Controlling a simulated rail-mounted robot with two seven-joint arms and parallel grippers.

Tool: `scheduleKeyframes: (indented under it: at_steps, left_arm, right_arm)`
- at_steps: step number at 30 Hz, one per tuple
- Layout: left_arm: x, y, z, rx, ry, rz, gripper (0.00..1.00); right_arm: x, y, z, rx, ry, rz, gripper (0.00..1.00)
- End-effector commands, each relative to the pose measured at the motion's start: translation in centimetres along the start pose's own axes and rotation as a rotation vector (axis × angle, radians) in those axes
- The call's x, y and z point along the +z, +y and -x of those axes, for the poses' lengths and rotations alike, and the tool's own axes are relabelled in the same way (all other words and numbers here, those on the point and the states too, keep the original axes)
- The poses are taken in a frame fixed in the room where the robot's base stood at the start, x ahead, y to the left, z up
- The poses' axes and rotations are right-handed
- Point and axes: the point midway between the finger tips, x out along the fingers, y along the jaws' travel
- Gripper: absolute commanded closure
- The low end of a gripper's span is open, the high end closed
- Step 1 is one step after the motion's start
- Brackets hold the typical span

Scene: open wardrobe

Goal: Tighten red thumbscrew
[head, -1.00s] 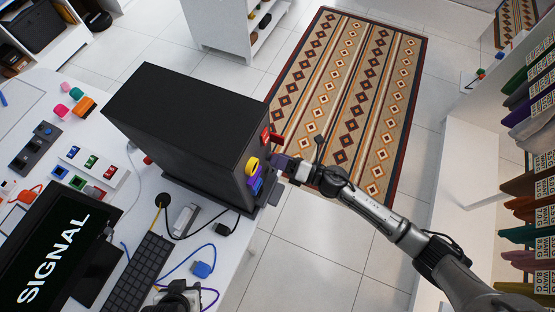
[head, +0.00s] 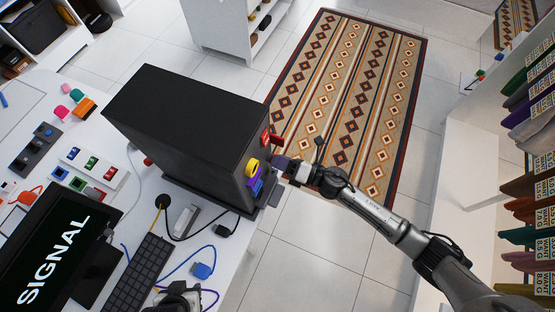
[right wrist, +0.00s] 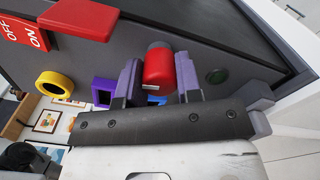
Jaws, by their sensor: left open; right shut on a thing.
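The red thumbscrew (right wrist: 160,65) is a red cylinder on the back face of the black computer case (head: 165,115). In the right wrist view it sits between the two purple fingers of my right gripper (right wrist: 158,82), which is shut on it. In the head view my right gripper (head: 279,163) is at the case's right-hand face and hides the thumbscrew. I cannot tell how deep the screw sits. My left gripper (head: 178,296) is at the bottom edge of the head view over the desk, only partly in view; it is open, away from the case.
A red on/off switch (right wrist: 25,32), a red lever (right wrist: 82,17), a yellow ring (right wrist: 55,84) and a blue-purple port (right wrist: 103,90) are near the thumbscrew. The desk holds a keyboard (head: 137,274), a monitor (head: 50,255) and cables. Open floor and a rug (head: 345,100) lie to the right.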

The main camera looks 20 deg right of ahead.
Motion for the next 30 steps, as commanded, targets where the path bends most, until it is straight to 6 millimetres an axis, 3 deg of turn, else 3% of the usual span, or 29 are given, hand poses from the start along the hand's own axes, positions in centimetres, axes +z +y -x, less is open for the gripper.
scheduleKeyframes:
  at_steps: [4, 6, 30]
  left_arm:
    - [-0.3, -0.1, 0.9, -0.002, 0.000, -0.002, 0.57]
    - [-0.4, -0.1, 1.2, -0.002, 0.000, -0.002, 0.57]
    - [-1.6, 0.1, 4.8, 0.008, 0.002, 0.010, 0.57]
  right_arm:
    - [0.1, 0.2, 0.0, -0.002, 0.000, -0.089, 0.94]
    - [0.1, 0.2, 0.0, -0.002, 0.000, -0.141, 1.00]
    - [0.1, 0.1, 0.0, -0.002, 0.000, -0.744, 1.00]
